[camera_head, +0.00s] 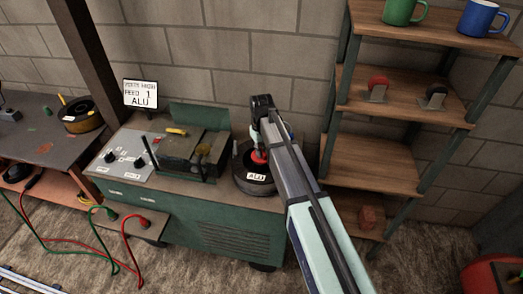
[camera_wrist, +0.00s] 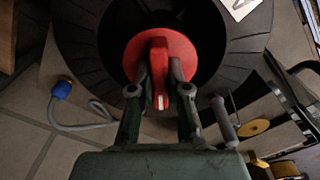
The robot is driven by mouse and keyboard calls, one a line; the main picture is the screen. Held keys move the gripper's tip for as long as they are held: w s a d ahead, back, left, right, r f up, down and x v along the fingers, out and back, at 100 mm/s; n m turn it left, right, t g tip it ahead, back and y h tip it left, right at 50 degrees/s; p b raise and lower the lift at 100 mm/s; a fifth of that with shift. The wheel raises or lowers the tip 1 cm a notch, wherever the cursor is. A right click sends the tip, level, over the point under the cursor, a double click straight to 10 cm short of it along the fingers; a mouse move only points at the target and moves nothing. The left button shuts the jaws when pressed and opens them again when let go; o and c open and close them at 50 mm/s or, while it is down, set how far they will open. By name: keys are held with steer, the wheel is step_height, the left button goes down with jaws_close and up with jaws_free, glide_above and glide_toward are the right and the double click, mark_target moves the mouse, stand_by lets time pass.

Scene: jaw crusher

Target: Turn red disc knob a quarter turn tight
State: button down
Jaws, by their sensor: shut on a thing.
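The red disc knob (camera_wrist: 138,50) sits in the middle of a black spool (camera_wrist: 82,45) in the wrist view. A raised red grip bar (camera_wrist: 158,75) crosses the knob, with a white mark on its near end; it stands about upright in the picture. My gripper (camera_wrist: 159,78) has one finger on each side of this bar and is shut on it. In the head view the spool (camera_head: 257,187), labelled ALU, sits at the right end of the green machine. A bit of the red knob (camera_head: 259,157) shows; my arm hides much of it and my fingertips.
The green machine (camera_head: 215,232) carries a control panel (camera_head: 120,155) and an ALU sign (camera_head: 141,94). A wooden shelf (camera_head: 380,175) with mugs stands close right of my arm. A blue plug (camera_wrist: 62,90) on a grey cable lies left in the wrist view.

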steer(key=shift+s+f, duration=0.2)
steer(key=m, duration=0.4)
steer(key=shift+m, duration=0.4)
steer(key=m, duration=0.4)
steer(key=shift+p, duration=0.4)
steer(key=c, duration=1.1)
jaws_free()
steer(key=shift+o, duration=0.2)
steer(key=shift+w+a, duration=0.1)
steer(key=shift+r, duration=0.15)
